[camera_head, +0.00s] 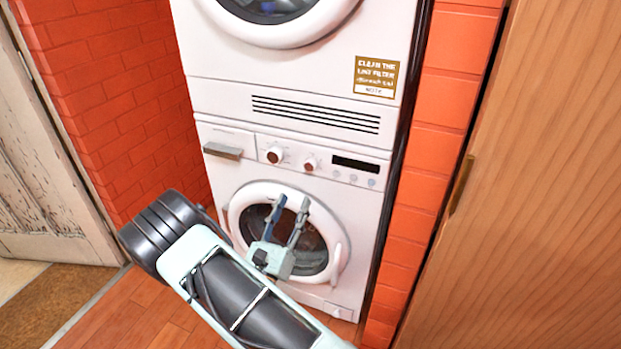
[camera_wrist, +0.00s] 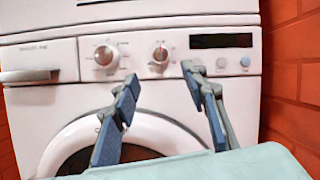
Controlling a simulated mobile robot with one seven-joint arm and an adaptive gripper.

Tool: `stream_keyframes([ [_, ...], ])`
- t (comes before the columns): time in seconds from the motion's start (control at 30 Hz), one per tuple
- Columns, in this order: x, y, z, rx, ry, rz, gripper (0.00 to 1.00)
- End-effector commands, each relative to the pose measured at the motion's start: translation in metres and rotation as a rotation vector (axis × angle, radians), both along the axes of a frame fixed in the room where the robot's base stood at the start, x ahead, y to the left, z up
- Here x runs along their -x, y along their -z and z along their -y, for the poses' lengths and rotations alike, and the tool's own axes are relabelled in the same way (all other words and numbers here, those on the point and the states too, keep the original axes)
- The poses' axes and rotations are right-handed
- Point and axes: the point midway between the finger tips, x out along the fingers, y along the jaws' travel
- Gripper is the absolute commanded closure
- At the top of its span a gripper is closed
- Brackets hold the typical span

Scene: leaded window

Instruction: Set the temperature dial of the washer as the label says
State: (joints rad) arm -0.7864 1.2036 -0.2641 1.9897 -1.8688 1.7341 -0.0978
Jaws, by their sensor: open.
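The white washer (camera_head: 225,180) stands under a second white machine. Its panel has a left dial (camera_head: 274,155) and a right dial (camera_head: 310,164), both with brownish faces. In the wrist view the left dial (camera_wrist: 104,56) and right dial (camera_wrist: 160,54) have small markings too fine to read, so I cannot tell which sets temperature. A brown label (camera_head: 376,76) on the upper machine reads about cleaning the lint filter; its smaller lines are unclear. My gripper (camera_head: 292,203) is open and empty in front of the round door, below the dials. In the wrist view its fingertips (camera_wrist: 159,74) spread just below the right dial.
A drawer handle (camera_head: 222,151) sticks out left of the dials. A dark display (camera_head: 356,164) and small buttons are to their right. The door (camera_head: 335,225) bulges behind my gripper. Brick walls flank the machines; a wooden cabinet (camera_head: 520,190) stands close at right.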

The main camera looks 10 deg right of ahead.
Motion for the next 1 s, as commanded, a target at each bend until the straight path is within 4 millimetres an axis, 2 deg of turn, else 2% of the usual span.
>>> stream_keyframes([
  [0.5, -0.069, -0.033, 0.045, -0.004, 0.005, 0.003, 0.60],
  [0.7, -0.079, -0.039, 0.050, -0.004, 0.003, 0.002, 0.60],
  [0.97, -0.079, -0.039, 0.051, -0.004, 0.003, 0.001, 0.60],
  [1.0, -0.079, -0.039, 0.051, -0.004, 0.003, 0.001, 0.64],
])
